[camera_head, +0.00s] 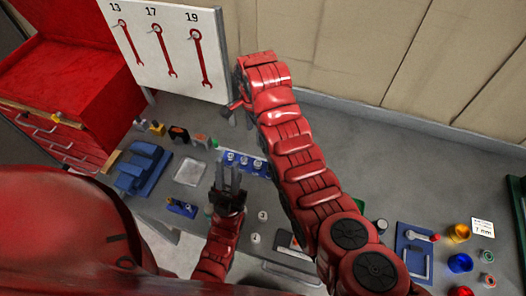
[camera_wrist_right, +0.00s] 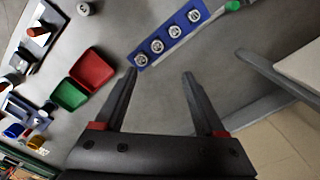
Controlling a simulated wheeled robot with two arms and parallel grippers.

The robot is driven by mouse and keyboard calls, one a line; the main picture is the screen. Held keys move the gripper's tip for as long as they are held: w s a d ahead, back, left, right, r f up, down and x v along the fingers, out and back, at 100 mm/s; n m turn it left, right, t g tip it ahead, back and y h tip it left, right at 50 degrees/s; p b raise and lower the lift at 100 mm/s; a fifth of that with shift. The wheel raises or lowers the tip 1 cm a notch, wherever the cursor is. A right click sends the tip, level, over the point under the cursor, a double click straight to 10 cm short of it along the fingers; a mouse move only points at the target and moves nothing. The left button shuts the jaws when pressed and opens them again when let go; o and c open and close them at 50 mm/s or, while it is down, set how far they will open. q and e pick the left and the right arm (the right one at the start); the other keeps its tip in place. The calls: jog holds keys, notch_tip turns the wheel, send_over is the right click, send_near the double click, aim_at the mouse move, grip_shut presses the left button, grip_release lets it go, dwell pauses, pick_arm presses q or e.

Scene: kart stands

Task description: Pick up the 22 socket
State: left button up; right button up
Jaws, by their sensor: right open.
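A blue rail (camera_wrist_right: 170,35) holds several silver sockets in a row in the right wrist view. The sizes on them are too small to read, so I cannot tell which is the 22 socket. The rail (camera_head: 262,174) also shows in the head view, partly hidden by my right arm. My right gripper (camera_wrist_right: 160,73) is open and empty, its fingertips pointing toward the rail and apart from it. In the head view it is near the foot of the wrench board. My left gripper (camera_head: 228,172) is open, its fingers over the bench just in front of the rail.
A white wrench board (camera_head: 175,55) stands at the back left; its post (camera_wrist_right: 270,75) is right of my right gripper. A red bin (camera_wrist_right: 92,68) and a green bin (camera_wrist_right: 68,95) lie left of it. A blue vise-like block (camera_head: 143,168) is at left.

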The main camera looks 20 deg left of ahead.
jog(key=b, duration=0.5)
send_over(258, 163)
jog(key=f, duration=1.1)
jog(key=shift+a+f, duration=0.25)
jog(key=shift+f, duration=0.4)
jog(key=f, duration=0.2)
jog(key=f+b, duration=0.1)
jog(key=f, duration=0.1)
jog(key=shift+d+f, duration=0.2)
jog(key=shift+f, duration=0.15)
jog(key=shift+r, duration=0.1)
grip_shut()
